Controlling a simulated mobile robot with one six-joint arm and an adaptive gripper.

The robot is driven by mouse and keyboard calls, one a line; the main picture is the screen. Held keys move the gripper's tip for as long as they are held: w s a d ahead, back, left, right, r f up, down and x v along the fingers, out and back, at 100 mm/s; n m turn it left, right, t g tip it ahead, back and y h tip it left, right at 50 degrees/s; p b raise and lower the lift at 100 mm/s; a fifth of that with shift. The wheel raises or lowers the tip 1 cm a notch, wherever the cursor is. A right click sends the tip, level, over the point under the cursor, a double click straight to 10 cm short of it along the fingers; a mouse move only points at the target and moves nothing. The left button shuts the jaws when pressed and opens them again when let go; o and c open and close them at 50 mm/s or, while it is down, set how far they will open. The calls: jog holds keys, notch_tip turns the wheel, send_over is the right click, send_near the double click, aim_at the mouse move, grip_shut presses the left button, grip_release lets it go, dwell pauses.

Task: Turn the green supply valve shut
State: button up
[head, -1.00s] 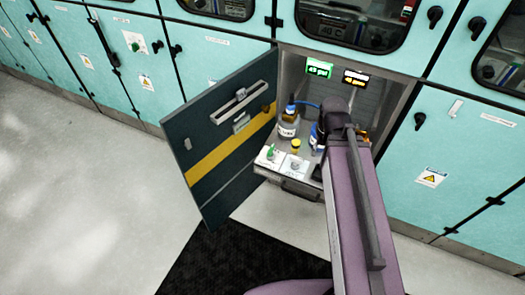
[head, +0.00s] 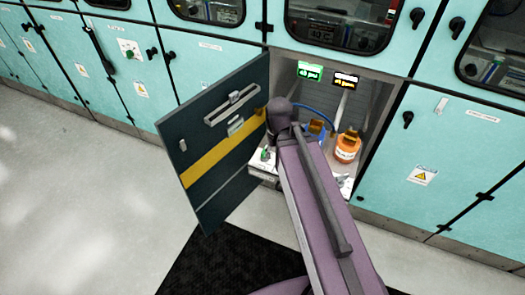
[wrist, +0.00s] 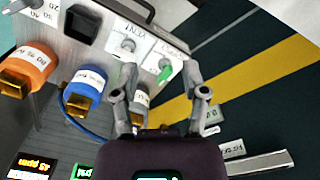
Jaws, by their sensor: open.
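The green supply valve (wrist: 164,71) is a small green handle on a white labelled plate at the front of the open cabinet. It also shows in the head view (head: 265,154), just left of my arm. In the wrist view my gripper (wrist: 159,74) is open and empty, with its fingertips apart on either side of the green handle. I cannot tell how far the tips are from it in depth. In the head view my arm hides the gripper.
A grey vent knob (wrist: 128,46) sits beside the valve. An orange bottle (head: 347,148) and a blue bottle (wrist: 84,87) stand in the cabinet, with a blue tube. The dark cabinet door (head: 215,150) with a yellow stripe stands open at left, close to my arm.

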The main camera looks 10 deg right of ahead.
jog(key=o, duration=0.5)
jog(key=shift+a, duration=0.15)
jog(key=shift+c, duration=0.2)
jog(key=shift+o, duration=0.7)
jog(key=shift+w, duration=0.2)
jog(key=n+b, duration=0.4)
jog(key=n, duration=0.7)
send_over(264, 150)
notch_tip(264, 150, down, 4)
jog(key=shift+w+r, duration=0.15)
jog(key=shift+r, duration=0.05)
jog(key=shift+f, duration=0.1)
notch_tip(264, 150, down, 14)
jog(key=b, duration=1.3)
jog(key=shift+r, duration=0.2)
